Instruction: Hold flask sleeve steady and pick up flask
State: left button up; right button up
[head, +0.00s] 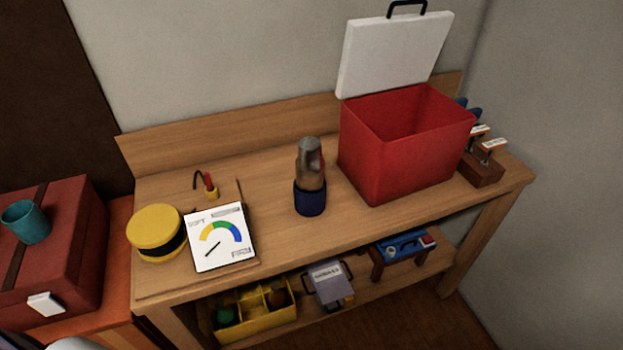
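The flask (310,157) stands upright near the middle of the wooden bench in the head view. It has a grey metallic top and a brownish lower part with a little red at its right side. Its lower end is inside the dark blue sleeve (310,202), which rests on the bench top. The part of the flask inside the sleeve is hidden. Neither of my grippers shows in the view, and nothing touches the flask or sleeve.
An open red cooler (385,165) with a raised white lid stands right of the flask. A gauge card (222,250) and a yellow round container (155,228) are at left. The bench top (270,190) is clear around the sleeve. A yellow bin (250,325) sits on the shelf below.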

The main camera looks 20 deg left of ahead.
aim_at(310, 162)
jog(key=i+l+u, duration=0.25)
jog(key=u, duration=0.15)
jog(key=i+l+u, duration=0.15)
jog(key=l+u, duration=0.3)
jog(key=i+l+u, duration=0.15)
jog(key=l+u, duration=0.25)
jog(key=j, duration=0.1)
